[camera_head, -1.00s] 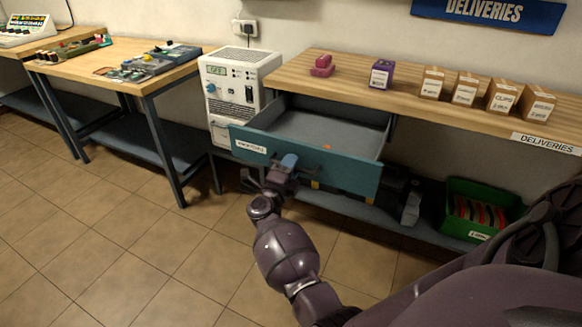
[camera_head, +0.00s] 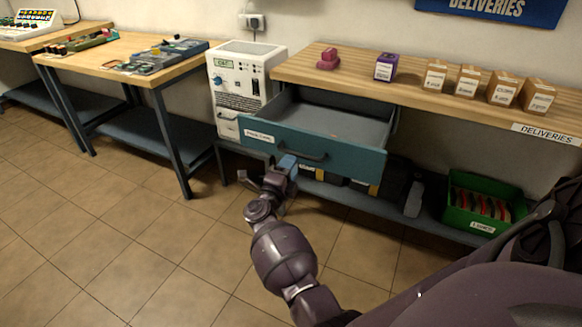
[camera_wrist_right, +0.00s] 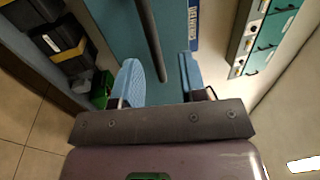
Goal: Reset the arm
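My right gripper (camera_head: 286,162) is in front of the teal drawer (camera_head: 345,158), just below and left of its dark handle (camera_head: 300,151). In the right wrist view, its two blue-padded fingers (camera_wrist_right: 160,78) are spread apart with nothing held between them. My left gripper is not in view.
The deliveries bench (camera_head: 405,88) carries a pink object (camera_head: 327,60), a purple box (camera_head: 386,67) and several brown boxes. A white powered unit (camera_head: 240,75) stands left of the drawer. A green bin (camera_head: 470,217) sits on the lower shelf. Open tiled floor lies at front left.

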